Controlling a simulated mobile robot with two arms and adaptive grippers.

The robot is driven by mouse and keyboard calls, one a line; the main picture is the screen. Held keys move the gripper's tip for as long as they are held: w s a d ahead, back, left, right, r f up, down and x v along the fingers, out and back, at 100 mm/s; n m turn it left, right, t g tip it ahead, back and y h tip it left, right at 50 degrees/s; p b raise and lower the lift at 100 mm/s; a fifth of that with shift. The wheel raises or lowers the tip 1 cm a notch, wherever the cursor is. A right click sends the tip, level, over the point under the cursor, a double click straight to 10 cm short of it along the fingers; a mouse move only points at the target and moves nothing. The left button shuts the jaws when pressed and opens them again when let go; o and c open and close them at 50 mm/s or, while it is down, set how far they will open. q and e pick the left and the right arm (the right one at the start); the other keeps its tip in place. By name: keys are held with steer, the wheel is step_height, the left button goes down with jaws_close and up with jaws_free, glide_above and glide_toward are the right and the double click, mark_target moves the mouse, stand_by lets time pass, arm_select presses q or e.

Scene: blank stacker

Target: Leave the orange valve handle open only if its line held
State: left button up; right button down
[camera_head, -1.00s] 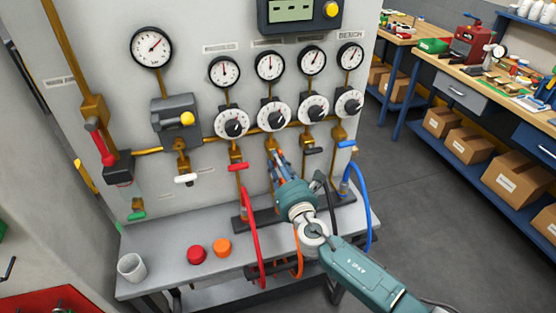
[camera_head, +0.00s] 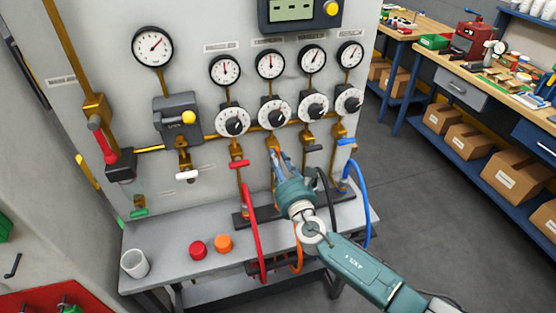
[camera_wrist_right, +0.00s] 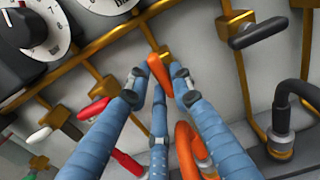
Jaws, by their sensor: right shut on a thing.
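The orange valve handle (camera_wrist_right: 158,72) shows between my right fingertips in the right wrist view. It lies roughly along its brass pipe, unlike the crosswise red handle (camera_wrist_right: 93,108) and black handle (camera_wrist_right: 257,34). My right gripper (camera_wrist_right: 158,86) is shut on the orange handle. In the head view my right gripper (camera_head: 276,158) reaches up to the second line from the left of the row, and its body hides most of the handle. The orange hose (camera_head: 296,262) hangs below, partly behind my arm. The gauge of that line (camera_head: 270,64) has its needle near upright. My left gripper is not in view.
A red hose (camera_head: 252,230) and a blue hose (camera_head: 362,205) flank my right arm, with a black hose close by. Red (camera_head: 198,250) and orange (camera_head: 223,243) caps and a white cup (camera_head: 134,263) stand on the grey bench. Dials sit just above.

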steer(key=shift+a, duration=0.1)
steer(key=c, duration=1.6)
jaws_free()
steer(key=shift+s, duration=0.1)
steer(key=v, duration=1.2)
